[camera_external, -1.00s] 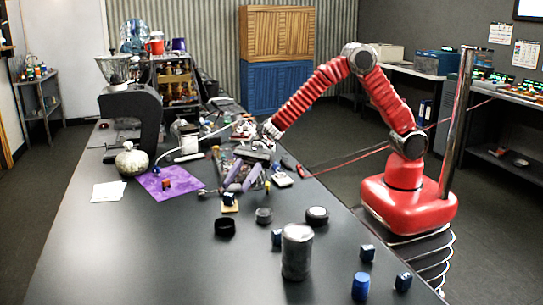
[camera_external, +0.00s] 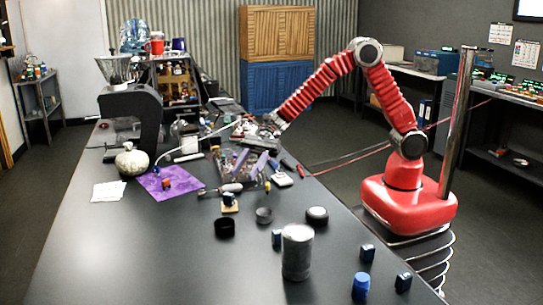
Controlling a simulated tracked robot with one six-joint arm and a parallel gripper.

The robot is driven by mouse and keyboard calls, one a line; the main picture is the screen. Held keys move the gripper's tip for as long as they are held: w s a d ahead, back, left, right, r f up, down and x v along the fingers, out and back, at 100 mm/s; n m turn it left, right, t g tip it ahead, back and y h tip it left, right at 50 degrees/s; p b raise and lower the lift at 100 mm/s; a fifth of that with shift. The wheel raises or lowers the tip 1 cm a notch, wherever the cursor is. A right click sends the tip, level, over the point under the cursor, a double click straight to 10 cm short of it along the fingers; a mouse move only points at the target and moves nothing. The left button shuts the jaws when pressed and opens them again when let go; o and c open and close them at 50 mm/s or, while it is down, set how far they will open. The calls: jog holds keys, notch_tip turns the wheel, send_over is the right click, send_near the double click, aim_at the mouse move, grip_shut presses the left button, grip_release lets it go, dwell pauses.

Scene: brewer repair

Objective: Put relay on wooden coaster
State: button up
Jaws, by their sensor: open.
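The wooden coaster (camera_external: 230,209) is a small tan square on the dark table, left of the middle. A small dark blue block (camera_external: 228,199), which looks like a relay, stands on it. Similar dark blue blocks stand on the near part of the table: one (camera_external: 277,238) beside the grey canister and two (camera_external: 367,253) (camera_external: 403,282) near the right edge. My gripper (camera_external: 264,130) is open at the far part of the table, beyond and to the right of the coaster. It is well apart from the coaster; its fingers are small and partly lost among clutter.
A tall grey canister (camera_external: 297,252) and a blue jar (camera_external: 361,286) stand in front. A purple cloth (camera_external: 170,183) is left. The near left table is clear.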

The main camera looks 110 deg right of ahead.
jog(key=s+a+r+n+g+h, duration=0.1)
jog(key=s+a+r+n+g, duration=0.2)
jog(key=s+n, duration=0.6)
jog(key=s+a+r+n+g+h, duration=0.15)
jog(key=s+a+r+n, duration=0.3)
jog(key=s, duration=0.75)
jog(key=s+d+n+h, duration=0.3)
jog(key=s+n, duration=0.3)
jog(key=s, duration=0.3)
jog(key=s+d+n+h, duration=0.4)
jog(key=s+d+n, duration=0.2)
jog(key=s+n, duration=0.1)
jog(key=shift+s+d+r+t, duration=0.25)
jog(key=shift+s+t, duration=0.1)
jog(key=shift+s, duration=0.5)
